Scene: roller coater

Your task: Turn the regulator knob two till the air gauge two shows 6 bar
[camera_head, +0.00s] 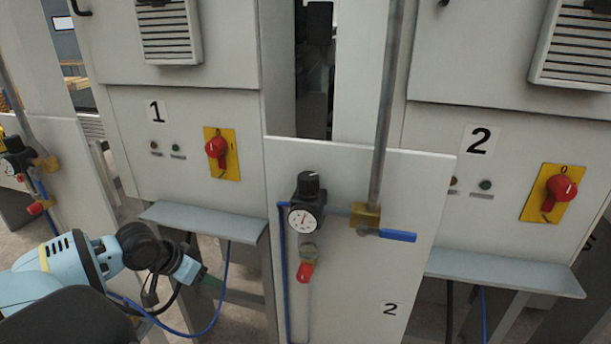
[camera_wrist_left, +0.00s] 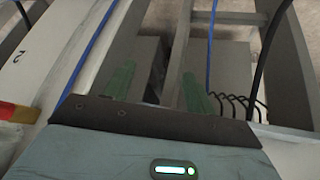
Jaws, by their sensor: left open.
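The black regulator knob (camera_head: 308,186) sits on top of the regulator on the white panel (camera_head: 412,215) labelled 2. The round white air gauge (camera_head: 303,220) faces forward just below the knob. Its needle points roughly upward, but the scale is too small to read. My left gripper (camera_head: 212,281) is low and to the left of the regulator, apart from it, below a grey ledge. In the left wrist view its two green fingers (camera_wrist_left: 158,88) are spread with nothing between them. The knob and gauge are not visible in that view. My right gripper is not in view.
A red-tipped fitting (camera_head: 305,271) hangs below the gauge. A blue-handled valve (camera_head: 398,236) and vertical pipe (camera_head: 385,110) stand to its right. Grey ledges (camera_head: 205,221) jut out on both sides. Another regulator (camera_head: 14,160) is at far left.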

